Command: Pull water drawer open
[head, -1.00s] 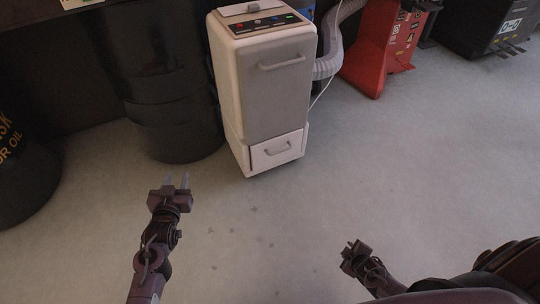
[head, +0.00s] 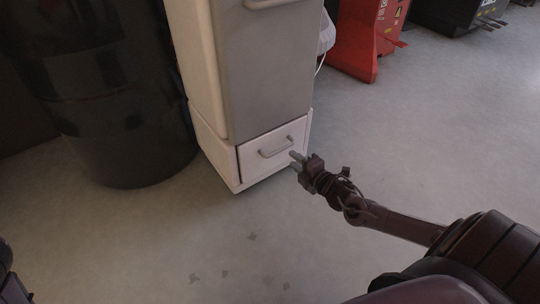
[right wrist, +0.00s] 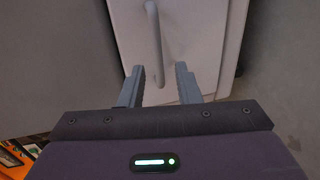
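The white water drawer (head: 265,165) is at the bottom of a pale upright cabinet and looks shut, with a dark seam along its edges. Its grey bar handle (head: 275,149) runs across the front. My right gripper (head: 296,159) is close to the drawer front, at the right end of the handle. In the right wrist view my right gripper (right wrist: 162,78) has its two fingers apart, with the drawer handle (right wrist: 155,45) ahead and its near end in line with the gap. Contact with the handle cannot be made out. My left gripper is out of view.
The cabinet's larger grey upper door (head: 270,75) stands above the drawer. A black drum (head: 125,120) is beside the cabinet on the left. A red machine (head: 360,45) stands farther back on the right. The floor (head: 230,245) before the drawer is clear.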

